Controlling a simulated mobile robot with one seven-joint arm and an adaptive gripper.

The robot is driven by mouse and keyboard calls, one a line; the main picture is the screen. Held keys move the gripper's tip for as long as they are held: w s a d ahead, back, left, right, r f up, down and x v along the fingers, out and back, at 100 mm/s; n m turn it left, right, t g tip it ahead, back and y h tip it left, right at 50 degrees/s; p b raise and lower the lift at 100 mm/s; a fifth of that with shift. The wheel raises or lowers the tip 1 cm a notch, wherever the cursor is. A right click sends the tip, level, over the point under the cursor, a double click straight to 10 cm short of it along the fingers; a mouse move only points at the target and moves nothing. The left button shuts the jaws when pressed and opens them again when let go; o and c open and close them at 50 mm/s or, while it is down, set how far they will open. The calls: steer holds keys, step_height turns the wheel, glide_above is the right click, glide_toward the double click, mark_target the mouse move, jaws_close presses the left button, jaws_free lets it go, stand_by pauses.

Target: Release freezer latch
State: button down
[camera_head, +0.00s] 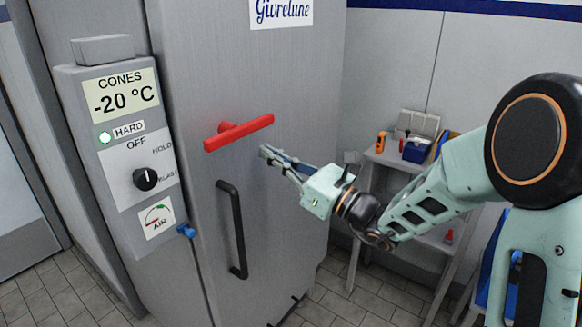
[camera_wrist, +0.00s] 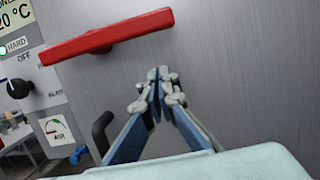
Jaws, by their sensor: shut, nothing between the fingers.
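The freezer door (camera_head: 290,70) is a grey metal panel and looks shut. A red T-shaped latch handle (camera_head: 240,131) sits on it, its bar tilted slightly up to the right. The latch bar also shows at the top of the wrist view (camera_wrist: 110,35). A black vertical pull handle (camera_head: 232,230) is below the latch. My gripper (camera_head: 265,152) is in front of the door, just below the right end of the latch bar. In the wrist view my gripper (camera_wrist: 157,80) has its fingertips together, empty, below the red bar and apart from it.
A control panel (camera_head: 118,150) left of the door shows -20 °C, a lit green HARD lamp and a black knob (camera_head: 145,179). A blue valve (camera_head: 186,230) sticks out below it. A shelf with tools and boxes (camera_head: 400,158) stands behind my arm.

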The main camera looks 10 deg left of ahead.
mark_target(274, 118)
steer(key=shift+d+r, duration=0.15)
steer(key=shift+r, duration=0.8)
steer(key=shift+d+r, duration=0.1)
steer(key=shift+r, duration=0.85)
steer(key=shift+w+r+n, duration=0.15)
steer(key=shift+r+n, duration=0.2)
steer(key=shift+n, duration=0.45)
steer(key=shift+w+d+r+n+g+b, duration=0.15)
steer(key=shift+r+n+g+b, duration=0.4)
steer(key=shift+n+b, duration=0.4)
step_height(274, 118, up, 2)
steer(key=n, duration=0.1)
steer(key=n+g+b, duration=0.1)
steer(key=n, duration=0.3)
steer(key=shift+r+g+y+b, duration=0.25)
steer(key=shift+y+b, duration=0.05)
steer(key=shift+b, duration=0.05)
steer(key=s+a+r+n+g+h+b, duration=0.1)
steer(key=r+n+b, duration=0.4)
steer(key=n, duration=0.5)
steer(key=shift+s+a+r+n+g+h+b, duration=0.3)
steer(key=shift+s+g+b, duration=0.3)
steer(key=shift+s, duration=0.7)
